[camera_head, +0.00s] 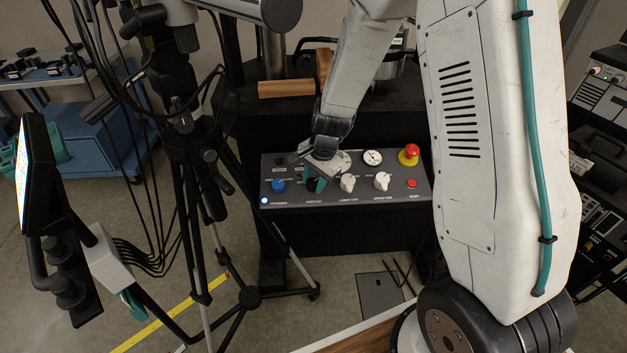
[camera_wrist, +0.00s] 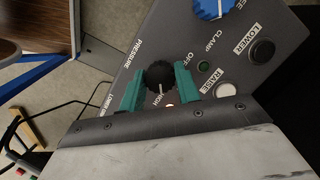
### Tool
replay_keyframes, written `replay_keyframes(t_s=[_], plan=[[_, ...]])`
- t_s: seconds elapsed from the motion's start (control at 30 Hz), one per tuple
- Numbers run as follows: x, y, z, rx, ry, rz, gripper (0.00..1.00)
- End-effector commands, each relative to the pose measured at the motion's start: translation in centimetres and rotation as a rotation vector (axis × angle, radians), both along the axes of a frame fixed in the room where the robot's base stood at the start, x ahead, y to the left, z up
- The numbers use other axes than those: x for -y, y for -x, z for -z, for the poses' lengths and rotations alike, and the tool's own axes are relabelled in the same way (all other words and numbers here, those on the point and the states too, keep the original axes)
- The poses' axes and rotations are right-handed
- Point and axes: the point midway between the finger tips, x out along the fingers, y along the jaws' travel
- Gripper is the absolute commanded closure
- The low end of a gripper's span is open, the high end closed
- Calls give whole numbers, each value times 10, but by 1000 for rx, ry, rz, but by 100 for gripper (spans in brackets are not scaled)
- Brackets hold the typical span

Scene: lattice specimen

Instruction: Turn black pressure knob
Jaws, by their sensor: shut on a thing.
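The black pressure knob (camera_wrist: 159,75) sits on the dark grey control panel (camera_wrist: 225,72) in the wrist view, beside the printed word PRESSURE. A pale pointer line shows on its lower side, towards the label HIGH. My gripper (camera_wrist: 158,88) is shut on the knob, with one teal finger on each side of it. In the head view my gripper (camera_head: 316,185) reaches down to the panel (camera_head: 330,200) between the blue knob and the white knobs. There the black knob is mostly hidden by the fingers.
A gauge (camera_head: 372,157), red mushroom button (camera_head: 409,156) and red button (camera_head: 411,184) are further right. A black tripod (camera_head: 190,150) stands close to the panel's left.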

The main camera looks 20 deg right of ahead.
Motion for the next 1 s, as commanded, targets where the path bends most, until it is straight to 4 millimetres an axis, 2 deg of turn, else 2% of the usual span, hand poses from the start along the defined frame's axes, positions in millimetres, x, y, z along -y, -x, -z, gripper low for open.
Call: replay_keyframes(t_s=[0.23, 0.27, 0.3, 0.33, 0.67, 0.77, 1.0], plan=[[0, -1, -1, 1, 0, 0, 91], [0, -1, -1, 1, 0, 0, 62], [0, -1, -1, 1, 0, 0, 51], [0, -1, -1, 1, 0, 0, 46], [0, 0, -4, 2, 0, -1, 46], [2, 1, -15, 3, 0, -1, 46], [8, 6, -56, 4, 0, 0, 46]])
